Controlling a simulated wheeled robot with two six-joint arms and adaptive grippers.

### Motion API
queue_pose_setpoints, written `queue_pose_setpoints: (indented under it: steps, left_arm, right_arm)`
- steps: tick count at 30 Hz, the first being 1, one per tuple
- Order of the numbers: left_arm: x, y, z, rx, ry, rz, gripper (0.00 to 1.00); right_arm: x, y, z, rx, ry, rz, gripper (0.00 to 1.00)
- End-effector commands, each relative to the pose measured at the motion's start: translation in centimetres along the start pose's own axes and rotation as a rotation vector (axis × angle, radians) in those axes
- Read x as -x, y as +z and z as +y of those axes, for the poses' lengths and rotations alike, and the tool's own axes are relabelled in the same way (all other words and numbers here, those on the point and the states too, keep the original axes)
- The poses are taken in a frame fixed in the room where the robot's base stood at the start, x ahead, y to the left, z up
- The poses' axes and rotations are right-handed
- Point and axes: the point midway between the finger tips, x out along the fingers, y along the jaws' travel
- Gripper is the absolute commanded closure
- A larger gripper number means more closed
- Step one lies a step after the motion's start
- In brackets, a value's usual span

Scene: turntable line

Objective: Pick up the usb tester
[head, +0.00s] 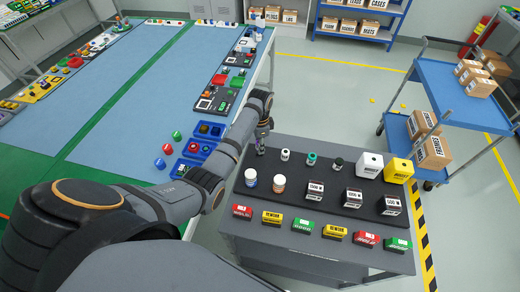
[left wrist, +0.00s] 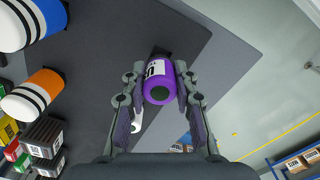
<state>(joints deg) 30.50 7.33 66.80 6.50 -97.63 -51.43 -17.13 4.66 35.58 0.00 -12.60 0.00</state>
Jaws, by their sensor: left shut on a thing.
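My left gripper (head: 262,138) is over the back left corner of the dark mat on the grey cart. In the left wrist view my left gripper (left wrist: 159,76) has its fingers on both sides of a purple cylinder (left wrist: 159,92), shut on it. The cylinder has a white printed label and a dark round end. In the head view the gripper mostly hides it. I cannot make out a thing that is clearly a usb tester. My right gripper is not in view.
The dark mat (head: 322,191) holds small vials, a blue-banded bottle (head: 251,178), an orange-banded bottle (head: 279,184) and several boxes. Small coloured boxes line the cart's front. A blue-topped table (head: 120,85) with trays stands left, a blue trolley (head: 452,92) right.

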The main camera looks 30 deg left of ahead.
Motion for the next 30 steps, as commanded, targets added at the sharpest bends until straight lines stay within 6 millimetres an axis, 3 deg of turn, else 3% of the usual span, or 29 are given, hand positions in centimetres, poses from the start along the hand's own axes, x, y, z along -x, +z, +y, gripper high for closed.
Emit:
queue_pose_setpoints:
  steps: [10, 15, 22, 30]
  left_arm:
    - [6.1, 1.0, 5.1, -0.001, -0.004, 0.003, 1.00]
    - [9.0, 1.9, 9.2, -0.001, 0.005, 0.000, 1.00]
    - [9.9, 2.6, 12.6, -0.001, 0.003, 0.002, 1.00]
    - [10.1, 2.9, 13.8, 0.000, 0.000, 0.000, 1.00]
  right_arm:
    - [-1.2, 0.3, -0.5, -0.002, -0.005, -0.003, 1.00]
    - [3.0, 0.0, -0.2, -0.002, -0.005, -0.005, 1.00]
    - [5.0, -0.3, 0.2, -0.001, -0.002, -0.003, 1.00]
    - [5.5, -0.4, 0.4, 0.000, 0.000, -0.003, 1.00]
